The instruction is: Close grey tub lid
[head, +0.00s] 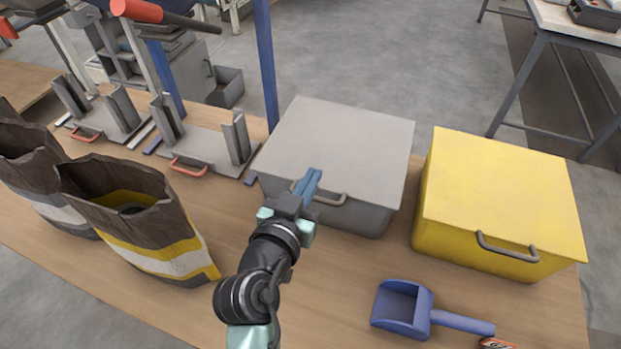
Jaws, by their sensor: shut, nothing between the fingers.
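The grey tub (372,217) stands on the wooden bench in the middle of the head view. Its flat grey lid (338,138) lies over the top and looks down flat, with no gap that I can make out. A grey handle (330,199) is at the tub's front edge. My gripper (309,180) is shut and empty, with its blue fingertips in front of the lid's front edge, by the left end of the handle. I cannot tell whether the fingertips touch the lid or the handle. My gripper hides part of the tub's front left side.
A yellow tub (500,200) with its lid down stands to the right. A blue scoop (410,308) lies in front. Open bags (150,225) stand at left. Metal holders (205,150) with red handles and a blue post (265,65) are behind, left of the tub.

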